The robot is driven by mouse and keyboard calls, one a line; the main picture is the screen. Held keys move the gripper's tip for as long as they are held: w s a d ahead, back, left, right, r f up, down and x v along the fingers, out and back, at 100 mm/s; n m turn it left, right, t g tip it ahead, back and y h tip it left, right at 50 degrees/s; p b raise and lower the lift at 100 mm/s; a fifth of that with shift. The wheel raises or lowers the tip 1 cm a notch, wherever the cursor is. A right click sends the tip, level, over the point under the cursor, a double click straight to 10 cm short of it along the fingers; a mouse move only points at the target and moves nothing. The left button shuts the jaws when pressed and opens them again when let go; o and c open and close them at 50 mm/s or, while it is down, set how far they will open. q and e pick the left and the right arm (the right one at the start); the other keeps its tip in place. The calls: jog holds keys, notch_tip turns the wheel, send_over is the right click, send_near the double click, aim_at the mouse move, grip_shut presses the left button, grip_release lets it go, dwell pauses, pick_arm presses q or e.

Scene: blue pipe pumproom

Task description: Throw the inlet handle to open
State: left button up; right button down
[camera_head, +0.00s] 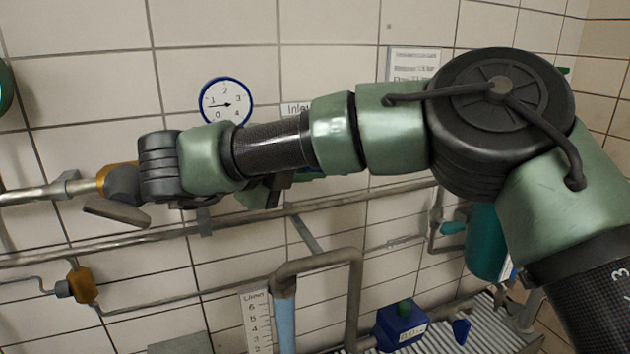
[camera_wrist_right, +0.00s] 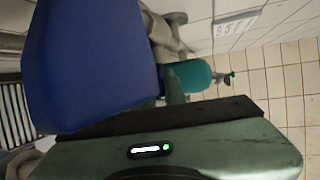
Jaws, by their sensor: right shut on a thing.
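The blue inlet handle (camera_wrist_right: 90,60) fills the upper left of the right wrist view, very close to the green gripper body. In the head view only a small blue sliver (camera_head: 316,173) shows below my forearm, near a partly covered label that starts "Inle". My right gripper (camera_head: 285,186) is mostly hidden behind my forearm; a green and dark part of it shows against the pipes. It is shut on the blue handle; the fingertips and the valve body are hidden. My left gripper is not in view.
A round gauge (camera_head: 226,102) with a blue rim hangs on the tiled wall above the arm. Metal pipes (camera_head: 330,203) run along the wall below. A teal cylinder (camera_head: 487,245) stands at right, a blue box (camera_head: 401,327) at bottom, and a brass fitting (camera_head: 84,286) at lower left.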

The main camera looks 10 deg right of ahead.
jog(key=h+b, duration=0.1)
jog(key=t+h+b, duration=0.1)
jog(key=shift+a+f+n+b, duration=0.1)
jog(key=shift+f+n+b, duration=0.25)
jog(key=shift+n+b, duration=0.05)
jog(key=shift+t+h+b, duration=0.4)
jog(key=shift+b, duration=0.1)
jog(key=c, duration=1.5)
grip_release()
